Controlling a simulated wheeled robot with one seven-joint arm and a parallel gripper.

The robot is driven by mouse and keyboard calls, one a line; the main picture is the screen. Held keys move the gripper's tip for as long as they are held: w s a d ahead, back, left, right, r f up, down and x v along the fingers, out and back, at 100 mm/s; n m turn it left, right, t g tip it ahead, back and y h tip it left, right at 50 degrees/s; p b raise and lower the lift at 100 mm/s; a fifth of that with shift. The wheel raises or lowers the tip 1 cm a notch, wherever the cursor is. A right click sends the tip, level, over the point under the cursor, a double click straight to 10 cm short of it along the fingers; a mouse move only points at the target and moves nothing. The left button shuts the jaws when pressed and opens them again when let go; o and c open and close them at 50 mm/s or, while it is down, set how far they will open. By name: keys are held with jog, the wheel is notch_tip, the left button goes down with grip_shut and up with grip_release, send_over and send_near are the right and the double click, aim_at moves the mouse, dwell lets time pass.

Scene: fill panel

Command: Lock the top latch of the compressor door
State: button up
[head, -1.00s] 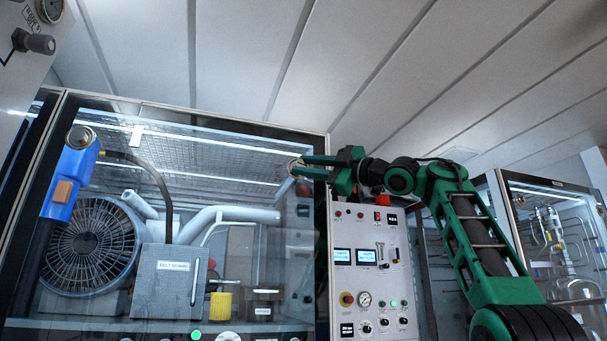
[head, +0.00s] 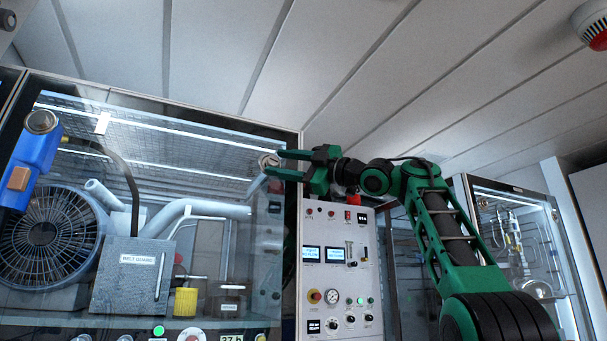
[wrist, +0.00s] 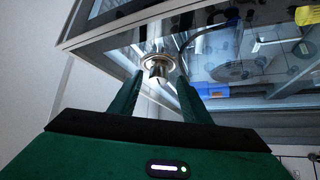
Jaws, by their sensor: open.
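The compressor door (head: 150,112) is a large framed glass panel at the left of the head view, and it looks closed. The top latch (head: 268,160) is a small round metal piece at its upper right corner. It also shows in the wrist view as a silver round knob with a flange (wrist: 157,63). My gripper (head: 276,163) is open, with its green fingers pointing left at the latch. In the wrist view my fingertips (wrist: 157,76) lie on either side of the knob. I cannot tell whether they touch it. The turn of the latch is unclear.
A control panel (head: 337,250) with displays and buttons stands just below my gripper. Behind the glass are a fan (head: 48,235), pipes and a grey box (head: 130,285). A blue device (head: 30,165) is at the left. Another glass cabinet (head: 520,235) stands at the right.

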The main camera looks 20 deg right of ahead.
jog(key=v, duration=0.9)
jog(key=shift+d, duration=0.15)
jog(key=shift+r, duration=0.1)
jog(key=w+a+r+m+t+h, duration=0.3)
jog(key=a+r+m+t, duration=0.15)
jog(key=m+t, duration=0.45)
jog(key=s+a+f+m+t+h, duration=0.2)
jog(key=s+a+f+m+h, duration=0.1)
jog(key=f+m+h, duration=0.8)
jog(key=shift+m, duration=0.8)
jog(key=x, duration=1.1)
jog(key=shift+a+r, duration=0.1)
jog(key=shift+r, duration=0.15)
jog(key=c, duration=1)
jog(key=shift+c, duration=0.2)
